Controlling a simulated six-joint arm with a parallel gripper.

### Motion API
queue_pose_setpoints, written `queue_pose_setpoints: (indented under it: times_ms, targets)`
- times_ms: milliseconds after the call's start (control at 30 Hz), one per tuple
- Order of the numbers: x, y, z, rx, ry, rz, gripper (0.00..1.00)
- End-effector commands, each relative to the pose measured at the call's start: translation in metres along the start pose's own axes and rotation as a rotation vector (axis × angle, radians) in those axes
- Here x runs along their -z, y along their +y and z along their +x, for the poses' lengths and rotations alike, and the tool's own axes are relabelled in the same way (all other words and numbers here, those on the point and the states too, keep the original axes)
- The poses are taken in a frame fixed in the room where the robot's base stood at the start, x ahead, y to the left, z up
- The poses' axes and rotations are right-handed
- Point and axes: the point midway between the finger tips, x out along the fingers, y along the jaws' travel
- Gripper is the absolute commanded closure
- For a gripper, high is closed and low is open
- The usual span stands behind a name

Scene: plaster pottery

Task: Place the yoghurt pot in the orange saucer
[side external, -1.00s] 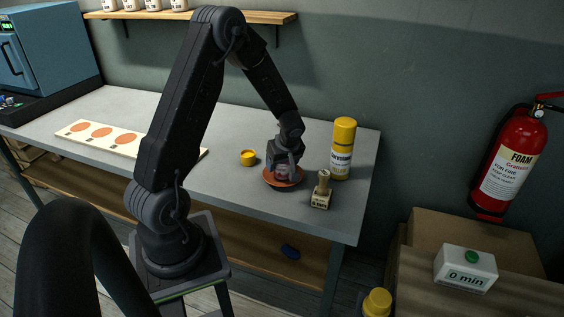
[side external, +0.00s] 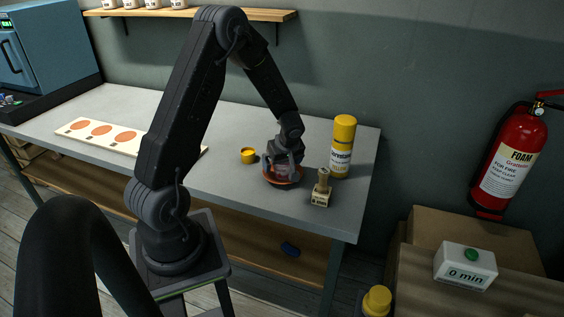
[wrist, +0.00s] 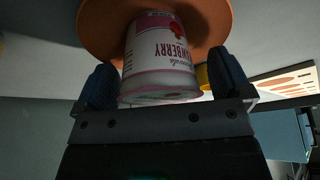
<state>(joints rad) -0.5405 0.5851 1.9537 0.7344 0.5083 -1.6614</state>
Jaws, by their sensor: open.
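The yoghurt pot (wrist: 160,55), white and pink with a strawberry label, stands in the orange saucer (wrist: 100,22) in the wrist view. My gripper (wrist: 165,82) is open, with one blue-grey finger on each side of the pot and a small gap showing near the right finger. In the side external view, the saucer (side external: 298,181) is on the grey bench under my gripper (side external: 282,167). The pot is mostly hidden there behind the fingers.
A small yellow cup (side external: 248,156) stands left of the saucer. A wooden-handled stamp (side external: 321,190) and a yellow spray can (side external: 342,148) stand close on the right. A board with orange discs (side external: 102,132) lies at the left. The bench front is clear.

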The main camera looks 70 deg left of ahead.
Motion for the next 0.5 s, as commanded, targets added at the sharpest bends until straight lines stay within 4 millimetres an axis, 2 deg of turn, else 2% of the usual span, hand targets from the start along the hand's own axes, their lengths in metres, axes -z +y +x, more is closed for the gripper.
queue_pose_setpoints:
  times_ms: [167,500]
  targets:
    - [0.004,0.0,-0.013,-0.003,0.002,-0.001,0.04]
    - [0.004,0.001,-0.084,-0.005,0.003,-0.001,0.04]
